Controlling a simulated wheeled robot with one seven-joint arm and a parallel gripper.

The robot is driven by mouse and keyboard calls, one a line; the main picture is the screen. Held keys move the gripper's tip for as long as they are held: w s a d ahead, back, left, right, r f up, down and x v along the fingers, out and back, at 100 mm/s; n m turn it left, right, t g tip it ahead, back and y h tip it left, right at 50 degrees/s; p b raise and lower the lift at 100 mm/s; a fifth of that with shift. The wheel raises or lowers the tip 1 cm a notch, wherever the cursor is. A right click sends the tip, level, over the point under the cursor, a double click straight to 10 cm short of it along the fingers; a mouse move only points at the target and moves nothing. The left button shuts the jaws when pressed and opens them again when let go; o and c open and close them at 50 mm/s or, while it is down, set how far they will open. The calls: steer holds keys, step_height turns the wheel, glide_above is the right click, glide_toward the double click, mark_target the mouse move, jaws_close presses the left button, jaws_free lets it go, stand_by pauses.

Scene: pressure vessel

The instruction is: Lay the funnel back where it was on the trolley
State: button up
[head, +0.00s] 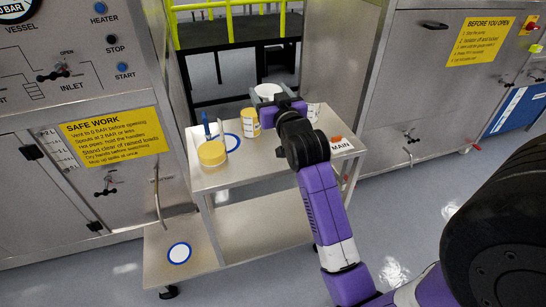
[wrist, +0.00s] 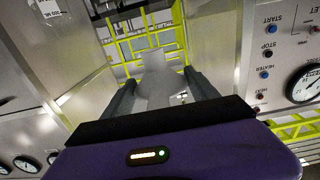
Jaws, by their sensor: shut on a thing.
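The white funnel (head: 267,91) is at the far side of the trolley's top in the head view, its lower part hidden by my gripper (head: 279,104). In the wrist view the pale funnel (wrist: 162,88) stands between the two dark fingers of my gripper (wrist: 158,92), which is shut on it. The trolley (head: 262,162) has a metal top with a white disc ringed in blue (head: 232,142). Whether the funnel touches the top cannot be told.
A yellow-lidded tub (head: 212,155), a labelled yellow-topped jar (head: 250,123) and a blue-handled tool (head: 206,126) stand on the top's left part. A white container (head: 313,111) and a small orange item (head: 336,139) are at the right. Steel cabinets flank the trolley.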

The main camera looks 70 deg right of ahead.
steer(key=shift+f+b, duration=1.4)
steer(key=shift+f, duration=8.1)
steer(key=shift+f, duration=0.2)
steer(key=o, duration=1.3)
steer(key=shift+o, duration=0.2)
steer(key=shift+r, duration=0.1)
